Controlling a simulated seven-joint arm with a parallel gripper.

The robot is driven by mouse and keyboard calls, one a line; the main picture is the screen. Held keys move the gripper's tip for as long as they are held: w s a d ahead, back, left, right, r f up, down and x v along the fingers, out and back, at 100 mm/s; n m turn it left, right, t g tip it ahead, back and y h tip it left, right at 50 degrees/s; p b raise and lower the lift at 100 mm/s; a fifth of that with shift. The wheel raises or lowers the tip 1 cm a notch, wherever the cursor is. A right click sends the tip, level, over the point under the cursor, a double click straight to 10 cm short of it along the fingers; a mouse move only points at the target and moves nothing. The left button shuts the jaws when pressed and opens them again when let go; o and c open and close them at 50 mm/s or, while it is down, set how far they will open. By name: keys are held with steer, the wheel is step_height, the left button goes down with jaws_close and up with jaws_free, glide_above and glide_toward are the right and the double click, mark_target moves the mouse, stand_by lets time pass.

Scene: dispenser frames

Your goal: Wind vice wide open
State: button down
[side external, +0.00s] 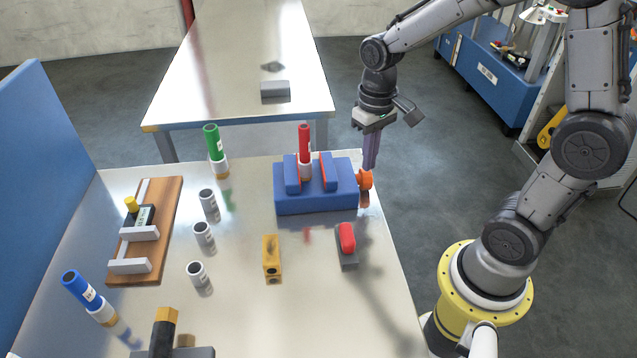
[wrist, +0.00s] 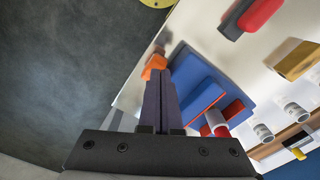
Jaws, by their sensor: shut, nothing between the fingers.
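The blue vice (side external: 315,203) stands near the far right edge of the table, with two upright jaws lined in red-orange. A red-topped marker (side external: 304,142) with a white lower part stands upright between the jaws. The vice's orange handle (side external: 365,180) sticks out of its right side, by the table edge. My gripper (side external: 370,166) points down with its fingers shut, right at the handle in the side view; I cannot tell whether they touch it. In the wrist view the shut fingers (wrist: 160,85) reach toward the orange handle (wrist: 155,65) beside the blue vice body (wrist: 200,80).
A grey block with a red top (side external: 347,243) and a yellow block with holes (side external: 272,258) stand in front of the vice. Green (side external: 214,145) and blue (side external: 85,292) markers, several small grey cylinders (side external: 203,235) and a wooden board (side external: 155,220) are to the left. Open floor lies right of the table.

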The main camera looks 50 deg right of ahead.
steer(key=shift+w+d, duration=0.1)
steer(key=shift+w, duration=0.05)
steer(key=shift+w+d, duration=0.8)
steer(key=shift+d, duration=0.05)
steer(key=shift+f, duration=1.1)
steer(key=shift+s+a+f, duration=0.2)
steer(key=shift+s+a, duration=0.25)
steer(key=shift+s, duration=0.15)
stand_by(1.0)
steer(key=shift+s+a+r, duration=0.15)
steer(key=shift+s+a, duration=0.15)
steer(key=shift+a, duration=0.05)
stand_by(0.8)
steer(key=shift+w+r, duration=0.15)
steer(key=shift+r, duration=1)
